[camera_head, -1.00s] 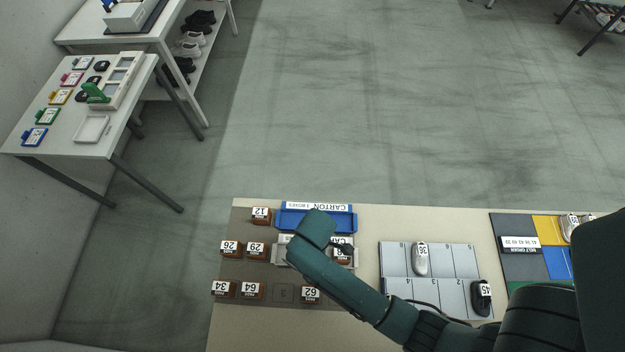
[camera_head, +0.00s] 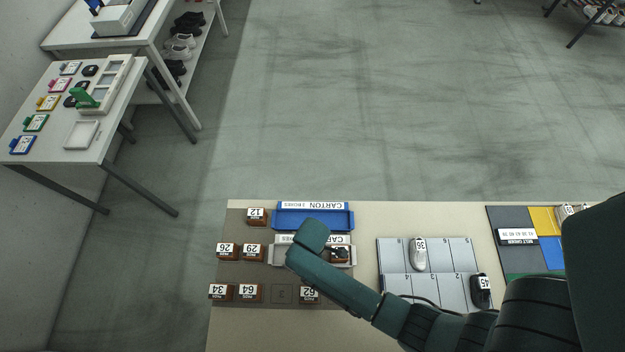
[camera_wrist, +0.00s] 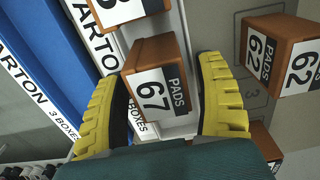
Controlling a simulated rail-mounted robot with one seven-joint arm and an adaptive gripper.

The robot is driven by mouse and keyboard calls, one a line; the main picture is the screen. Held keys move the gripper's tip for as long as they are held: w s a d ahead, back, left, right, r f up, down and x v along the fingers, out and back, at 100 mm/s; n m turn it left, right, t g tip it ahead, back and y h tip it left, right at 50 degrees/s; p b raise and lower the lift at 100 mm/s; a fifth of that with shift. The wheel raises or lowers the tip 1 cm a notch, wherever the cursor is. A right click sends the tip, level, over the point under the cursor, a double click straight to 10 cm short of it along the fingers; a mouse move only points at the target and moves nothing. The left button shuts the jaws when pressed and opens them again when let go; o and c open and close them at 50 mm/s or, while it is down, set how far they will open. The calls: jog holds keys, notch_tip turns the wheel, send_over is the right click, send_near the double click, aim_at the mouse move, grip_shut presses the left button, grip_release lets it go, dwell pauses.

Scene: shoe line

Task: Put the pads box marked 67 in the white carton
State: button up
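The pads box marked 67 (camera_wrist: 152,85) is brown with a white number label. In the wrist view it sits inside the white carton (camera_wrist: 178,50), between the yellow fingers of my gripper (camera_wrist: 162,74). The fingers are apart, with a narrow gap at the box's right side; contact on the left is unclear. In the head view the white carton (camera_head: 271,254) is on the near table, partly under my arm. My arm hides box 67 and the fingertips there. Another brown box (camera_head: 339,255) is in the carton's right part; it also shows at the top of the wrist view (camera_wrist: 124,10).
A blue carton (camera_head: 313,222) stands just behind the white one. Brown boxes, including one marked 62 (camera_head: 309,295), stand left and in front of it. A grey tray (camera_head: 395,250) with shoes is to the right. A bare marked spot (camera_head: 282,294) lies left of box 62.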

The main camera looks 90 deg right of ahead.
notch_tip(320, 180, up, 12)
jog(key=p, duration=0.1)
jog(key=shift+r, duration=0.15)
dwell(0.3)
jog(key=w+d+r+t+h, duration=0.3)
jog(key=w+r+t, duration=0.2)
jog(key=w+r, duration=0.8)
jog(key=w+a+r+t, duration=0.4)
jog(key=w+r+t, duration=0.2)
jog(key=w+r, duration=0.7)
jog(key=a+r+t+y, duration=0.1)
jog(key=a+r+t, duration=0.2)
jog(key=r, duration=0.7)
jog(key=a+r+t, duration=0.4)
jog(key=a+r, duration=0.2)
jog(key=r, duration=0.5)
jog(key=s+a+r+t+y, duration=0.1)
jog(key=a+r+t, duration=0.3)
jog(key=r, duration=0.6)
jog(key=shift+a+r+n+y, duration=0.3)
jog(key=shift+n, duration=0.1)
